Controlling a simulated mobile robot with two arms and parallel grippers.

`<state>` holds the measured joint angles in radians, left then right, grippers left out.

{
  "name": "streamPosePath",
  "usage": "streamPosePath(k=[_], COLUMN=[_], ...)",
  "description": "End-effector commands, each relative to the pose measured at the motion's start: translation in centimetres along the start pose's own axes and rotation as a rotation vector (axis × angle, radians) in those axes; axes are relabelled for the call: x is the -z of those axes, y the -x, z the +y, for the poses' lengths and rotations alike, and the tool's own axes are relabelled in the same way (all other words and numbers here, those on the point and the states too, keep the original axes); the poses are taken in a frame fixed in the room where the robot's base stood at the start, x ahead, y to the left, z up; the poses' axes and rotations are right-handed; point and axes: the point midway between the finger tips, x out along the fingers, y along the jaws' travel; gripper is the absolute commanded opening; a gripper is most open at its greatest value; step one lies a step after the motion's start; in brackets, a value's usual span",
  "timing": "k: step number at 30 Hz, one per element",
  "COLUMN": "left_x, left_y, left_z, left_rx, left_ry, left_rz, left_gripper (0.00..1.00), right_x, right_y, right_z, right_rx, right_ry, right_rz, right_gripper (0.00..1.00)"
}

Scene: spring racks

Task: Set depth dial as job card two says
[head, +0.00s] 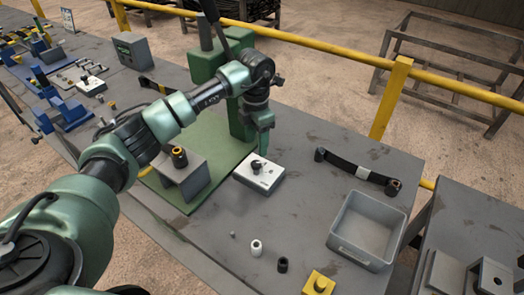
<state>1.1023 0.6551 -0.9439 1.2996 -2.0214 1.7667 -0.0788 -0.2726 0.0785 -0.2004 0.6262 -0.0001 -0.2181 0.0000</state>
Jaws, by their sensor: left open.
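A white box (262,180) with a black knob (257,166), which looks like the depth dial, sits at the right edge of the green base plate. Its markings are too small to read. My left gripper (264,150) points down just above and behind the knob, and is open. I cannot tell whether a fingertip touches the knob. A second, smaller white box (91,86) with a dark knob lies farther left on the bench. I cannot make out a job card. My right gripper is not in view.
A green press column (207,66) stands behind my left arm. A black strap-like bar (356,172), an open grey bin (367,232) and a yellow block (319,284) are to the right.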

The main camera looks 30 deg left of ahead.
Motion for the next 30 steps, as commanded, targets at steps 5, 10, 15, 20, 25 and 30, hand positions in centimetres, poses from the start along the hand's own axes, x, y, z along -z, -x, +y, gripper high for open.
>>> streamPosePath(k=[5,10,15,20,25,30], left_x=[0.1,0.1,0.0,0.0,0.0,0.0], left_y=[-2.6,-5.2,-6.8,-7.2,-7.2,-7.2], left_z=[-0.2,-0.2,-0.1,-0.1,-0.1,-0.1], left_rx=[0.004,0.004,0.003,0.002,0.002,0.002], left_ry=[-0.001,0.0,-0.002,-0.002,-0.002,-0.002], left_rz=[0.005,0.003,0.0,-0.001,-0.001,-0.001], left_gripper=[0.52,0.52,0.52,0.52,0.46,0.0], right_x=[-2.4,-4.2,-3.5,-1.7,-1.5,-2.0], right_y=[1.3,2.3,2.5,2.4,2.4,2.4], right_z=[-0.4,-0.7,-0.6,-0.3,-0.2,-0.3], right_rx=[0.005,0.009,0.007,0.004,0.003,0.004], right_ry=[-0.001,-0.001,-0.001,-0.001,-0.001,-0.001], right_rz=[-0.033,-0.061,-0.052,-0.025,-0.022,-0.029], right_gripper=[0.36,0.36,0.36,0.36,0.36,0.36])
